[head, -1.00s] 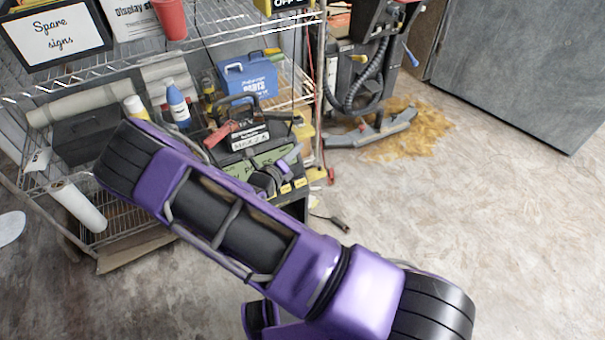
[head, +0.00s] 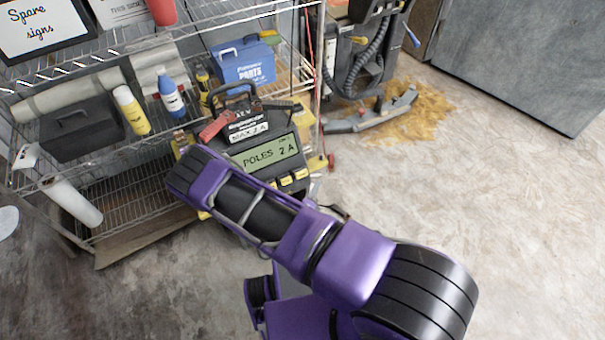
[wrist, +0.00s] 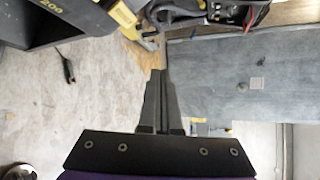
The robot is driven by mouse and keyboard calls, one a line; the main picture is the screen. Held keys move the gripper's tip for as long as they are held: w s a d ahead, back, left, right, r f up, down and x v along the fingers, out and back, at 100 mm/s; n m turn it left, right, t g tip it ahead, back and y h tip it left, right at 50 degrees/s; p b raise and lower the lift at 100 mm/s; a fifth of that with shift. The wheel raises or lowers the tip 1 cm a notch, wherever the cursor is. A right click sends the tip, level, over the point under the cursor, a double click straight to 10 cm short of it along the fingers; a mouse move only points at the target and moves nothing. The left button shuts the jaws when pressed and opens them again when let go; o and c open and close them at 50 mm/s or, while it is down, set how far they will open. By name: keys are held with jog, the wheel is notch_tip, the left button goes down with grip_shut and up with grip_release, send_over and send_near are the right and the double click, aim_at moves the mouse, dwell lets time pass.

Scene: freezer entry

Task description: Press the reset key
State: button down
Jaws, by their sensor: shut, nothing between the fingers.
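A row of yellow keys (head: 286,181) lies below the display, partly covered by my arm. Their labels are too small to read, so I cannot tell which is the reset key. My gripper (wrist: 158,76) is shut and empty in the wrist view, apart from the dark device (wrist: 50,22) marked "200" at upper left. My gripper is hidden behind my arm in the head view.
A floor machine (head: 365,60) stands behind beside a brown spill (head: 420,117). The floor at right is clear.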

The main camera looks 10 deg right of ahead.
aim_at(306, 171)
jog(key=w+a+f+b, duration=0.2)
jog(key=w+f+b, duration=0.2)
jog(key=w, duration=0.3)
jog(key=shift+a+f, duration=0.15)
jog(key=shift+f, duration=0.15)
jog(key=shift+w, duration=0.1)
dwell(1.8)
jog(key=shift+w+a+f, duration=0.1)
jog(key=shift+w+f, duration=0.15)
jog(key=shift+w, duration=0.05)
jog(key=shift+w+a+f, duration=0.1)
jog(key=shift+w+f, duration=0.1)
jog(key=shift+w, duration=0.2)
dwell(0.7)
jog(key=shift+s+r, duration=0.1)
jog(key=shift+s+d+r+p, duration=0.2)
jog(key=shift+s+r+p, duration=0.2)
jog(key=shift+s, duration=0.25)
